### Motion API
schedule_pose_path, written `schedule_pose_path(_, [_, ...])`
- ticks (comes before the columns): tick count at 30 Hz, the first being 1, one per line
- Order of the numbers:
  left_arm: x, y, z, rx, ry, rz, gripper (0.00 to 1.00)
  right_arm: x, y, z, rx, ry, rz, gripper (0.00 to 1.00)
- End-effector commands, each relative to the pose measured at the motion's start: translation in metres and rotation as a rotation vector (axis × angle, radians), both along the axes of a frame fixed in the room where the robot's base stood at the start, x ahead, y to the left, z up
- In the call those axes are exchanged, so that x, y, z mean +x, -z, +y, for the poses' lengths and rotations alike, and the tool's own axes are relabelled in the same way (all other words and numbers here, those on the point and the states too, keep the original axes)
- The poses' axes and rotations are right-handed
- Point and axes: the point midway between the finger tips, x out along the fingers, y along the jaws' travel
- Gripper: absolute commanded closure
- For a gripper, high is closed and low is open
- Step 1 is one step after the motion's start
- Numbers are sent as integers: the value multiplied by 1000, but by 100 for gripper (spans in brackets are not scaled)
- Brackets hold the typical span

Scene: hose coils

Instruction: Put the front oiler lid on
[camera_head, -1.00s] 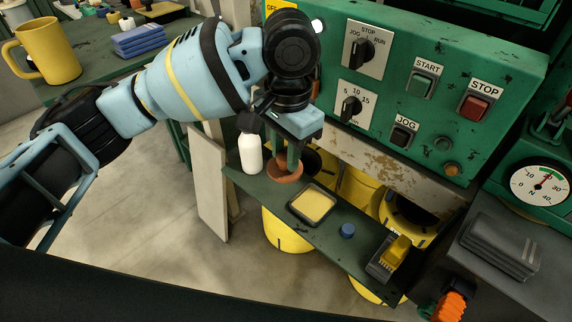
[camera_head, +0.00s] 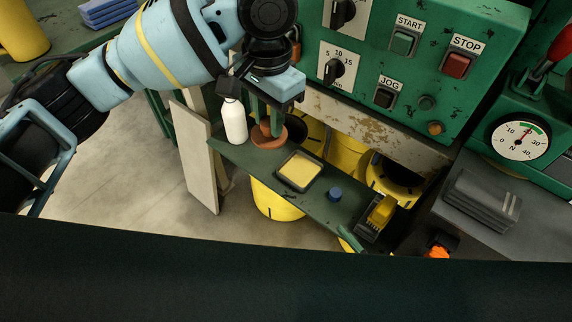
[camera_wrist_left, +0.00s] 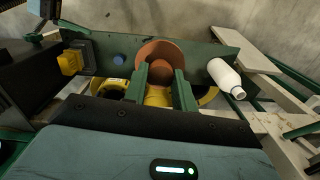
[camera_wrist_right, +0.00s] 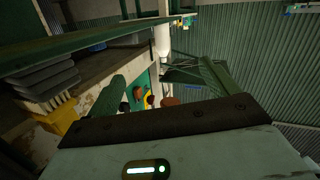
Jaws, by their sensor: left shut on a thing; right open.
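A round brown lid-like disc (camera_head: 268,138) with a darker raised middle is at the shelf's left end in the head view. It also shows in the left wrist view (camera_wrist_left: 160,52). My left gripper (camera_head: 268,122) points down at it from above, its green fingers shut on the raised middle; the left wrist view shows the fingers (camera_wrist_left: 164,82) either side of it. Whether the disc rests on something is hidden. My right gripper (camera_wrist_right: 162,75) is open with nothing seen between its fingers. A green tip at the shelf's front edge in the head view looks like its finger.
A white bottle (camera_head: 234,120) stands beside the disc. The green shelf (camera_head: 325,208) also carries a square tray with yellow contents (camera_head: 299,171), a small blue cap (camera_head: 334,194) and a yellow-and-black brush-like thing (camera_head: 377,217). Yellow drums (camera_head: 278,203) are below; the green control panel (camera_head: 455,95) is above.

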Motion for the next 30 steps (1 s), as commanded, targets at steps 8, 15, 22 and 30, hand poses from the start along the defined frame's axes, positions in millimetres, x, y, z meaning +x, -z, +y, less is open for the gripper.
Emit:
schedule_pose_path(8, [0,0,0,0,0,0,95,33,-43,1,163,72,-42,13])
schedule_pose_path(15, [0,0,0,0,0,0,95,69,-70,9,355,198,32,13])
schedule_pose_path(22, [0,0,0,0,0,0,95,103,-94,42,535,352,188,13])
schedule_pose_path(30, [0,0,0,0,0,0,95,82,-145,86,300,320,80,13])
